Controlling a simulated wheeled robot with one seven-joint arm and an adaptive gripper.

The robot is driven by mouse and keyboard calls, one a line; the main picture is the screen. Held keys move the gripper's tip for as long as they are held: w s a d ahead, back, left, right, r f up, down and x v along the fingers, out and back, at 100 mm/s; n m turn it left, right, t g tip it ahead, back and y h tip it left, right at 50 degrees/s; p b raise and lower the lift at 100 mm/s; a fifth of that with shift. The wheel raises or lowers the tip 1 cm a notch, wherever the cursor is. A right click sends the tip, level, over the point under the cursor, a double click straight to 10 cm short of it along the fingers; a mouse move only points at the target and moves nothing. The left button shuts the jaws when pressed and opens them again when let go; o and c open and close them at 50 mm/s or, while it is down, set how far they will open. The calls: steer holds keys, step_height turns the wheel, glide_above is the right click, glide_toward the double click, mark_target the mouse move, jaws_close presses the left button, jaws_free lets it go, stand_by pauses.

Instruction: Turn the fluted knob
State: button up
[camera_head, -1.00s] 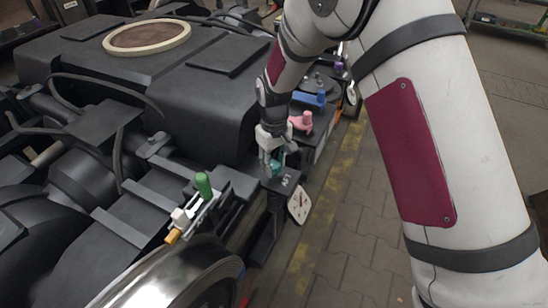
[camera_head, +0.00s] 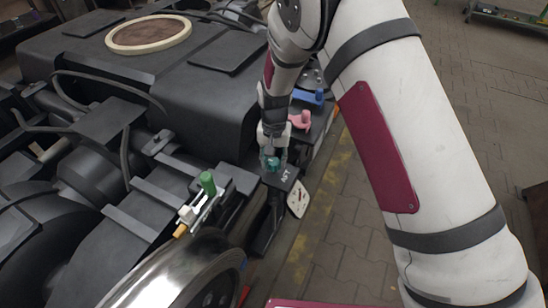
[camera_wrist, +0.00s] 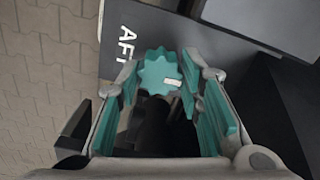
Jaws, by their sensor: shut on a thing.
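The fluted knob (camera_wrist: 160,72) is a teal, scalloped disc with a small white mark on its face. It sits on a dark box (camera_wrist: 135,38) lettered "AFT". In the wrist view my gripper (camera_wrist: 162,88) has its two teal-padded fingers on either side of the knob, shut on it. In the head view my gripper (camera_head: 272,158) points down at the box (camera_head: 284,178) near the bogie's side. The knob (camera_head: 271,164) shows there only as a small teal patch, mostly hidden by the fingers.
A green-handled lever (camera_head: 207,183) stands at the front left, above a shiny wheel (camera_head: 175,282). A pink handle (camera_head: 300,119) and a blue one (camera_head: 308,97) lie just beyond my gripper. A white dial plate (camera_head: 298,199) hangs below the box. Paved floor lies to the right.

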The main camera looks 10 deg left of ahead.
mark_target(274, 161)
steer(key=shift+m, duration=0.3)
steer(key=o, duration=1.2)
steer(key=shift+c, duration=0.2)
step_height(274, 161, up, 12)
